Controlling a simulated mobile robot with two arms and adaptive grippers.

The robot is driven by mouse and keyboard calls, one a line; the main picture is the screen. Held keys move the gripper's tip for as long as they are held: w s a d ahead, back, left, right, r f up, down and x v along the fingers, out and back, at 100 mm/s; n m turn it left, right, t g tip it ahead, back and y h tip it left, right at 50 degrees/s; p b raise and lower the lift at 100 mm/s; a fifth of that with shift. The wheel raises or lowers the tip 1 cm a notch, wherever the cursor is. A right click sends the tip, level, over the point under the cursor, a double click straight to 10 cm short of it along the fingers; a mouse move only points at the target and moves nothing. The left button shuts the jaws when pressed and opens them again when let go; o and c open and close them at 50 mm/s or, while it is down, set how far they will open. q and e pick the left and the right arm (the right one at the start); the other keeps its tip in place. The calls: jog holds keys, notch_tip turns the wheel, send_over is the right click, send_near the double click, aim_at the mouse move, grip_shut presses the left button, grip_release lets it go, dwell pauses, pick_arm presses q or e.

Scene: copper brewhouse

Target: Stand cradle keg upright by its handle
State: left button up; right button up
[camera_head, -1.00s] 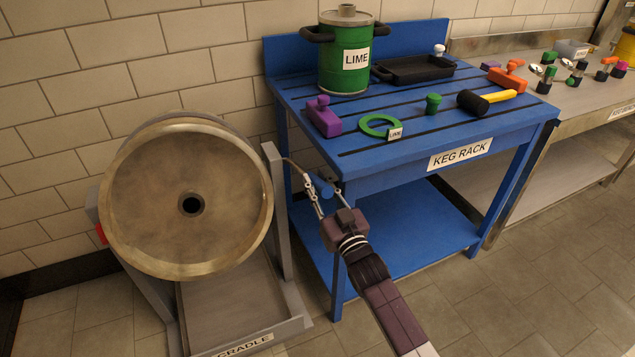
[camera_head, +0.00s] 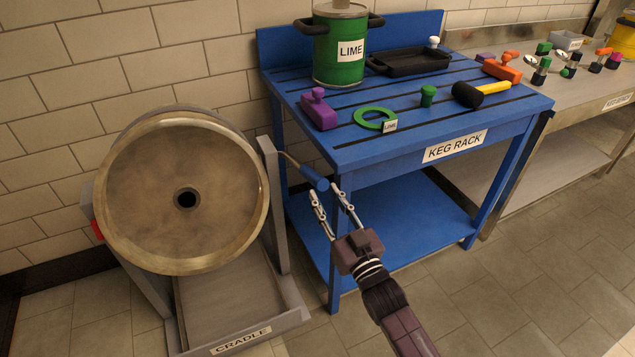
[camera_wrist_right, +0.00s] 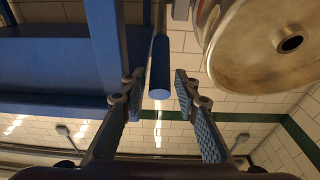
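The cradle keg (camera_head: 225,215) lies on its side in the grey cradle (camera_head: 232,341), its round brass end with a dark centre hole facing me. It is not upright. The handle (camera_head: 307,177), a blue grip on a thin bent rod, sticks out at the cradle's right side. My right gripper (camera_head: 328,190) is open, just below and right of the handle in the head view. In the right wrist view the blue grip (camera_wrist_right: 159,70) shows between the spread fingers, which appear clear of it. My left gripper is not in view.
The blue keg rack (camera_head: 400,147) stands close right of the handle. It bears a green LIME keg (camera_head: 338,62), a black tray (camera_head: 408,62), a green ring, a mallet (camera_head: 482,94) and purple and orange pieces. A steel bench stands further right. Floor in front is clear.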

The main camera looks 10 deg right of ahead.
jog(key=shift+v, duration=2.1)
